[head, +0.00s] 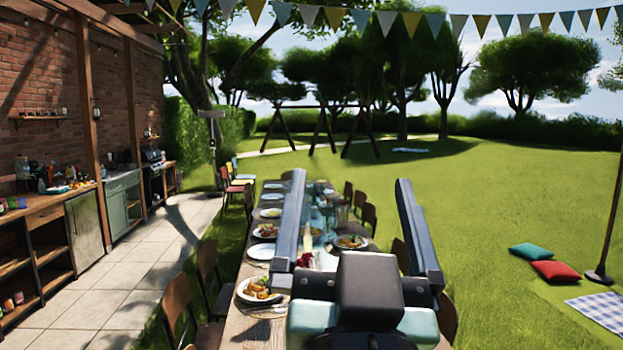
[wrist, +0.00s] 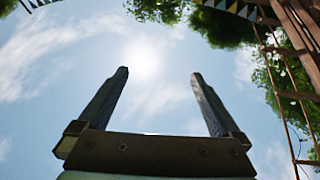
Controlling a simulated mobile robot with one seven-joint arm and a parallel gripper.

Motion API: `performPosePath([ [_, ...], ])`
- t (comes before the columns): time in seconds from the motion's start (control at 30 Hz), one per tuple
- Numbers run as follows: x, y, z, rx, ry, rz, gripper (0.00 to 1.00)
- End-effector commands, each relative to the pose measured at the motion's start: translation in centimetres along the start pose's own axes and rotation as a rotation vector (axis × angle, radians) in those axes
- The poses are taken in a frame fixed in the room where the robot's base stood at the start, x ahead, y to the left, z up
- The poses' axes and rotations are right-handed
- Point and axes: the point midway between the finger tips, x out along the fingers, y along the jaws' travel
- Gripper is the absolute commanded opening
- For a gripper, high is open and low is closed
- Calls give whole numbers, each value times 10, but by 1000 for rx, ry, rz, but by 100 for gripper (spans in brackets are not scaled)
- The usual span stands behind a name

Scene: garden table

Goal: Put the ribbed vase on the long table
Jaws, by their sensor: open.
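The long table (head: 243,327) runs away from me across the grass, laid with plates of food and glassware. My gripper (head: 352,180) is open and empty, raised in front of the table and hiding part of its near right side. In the wrist view my gripper (wrist: 160,73) points up at the sky, with nothing between its fingers. I cannot pick out the ribbed vase in either view. A slim pale upright object (head: 308,238) stands on the table, too small to identify, with dark red flowers (head: 305,260) near it.
Chairs (head: 181,308) line both sides of the table. An outdoor kitchen counter (head: 72,187) with small items stands along the brick wall at left. The paved path (head: 150,262) is clear. Cushions (head: 556,271) and a checked blanket (head: 603,308) lie on the grass at right, near a pole (head: 607,235).

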Motion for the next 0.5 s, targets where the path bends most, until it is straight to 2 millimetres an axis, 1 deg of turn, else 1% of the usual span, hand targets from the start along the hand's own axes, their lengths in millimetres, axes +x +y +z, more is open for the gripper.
performPosePath([
  [0.03,-4,-16,-33,-13,95,-34,100],
  [0.1,-12,-30,-65,-29,194,-60,100],
  [0.2,-20,-40,-93,-42,280,-78,100],
  [0.3,-24,-43,-103,-47,313,-82,100],
  [0.5,-24,-43,-102,-48,312,-82,100],
])
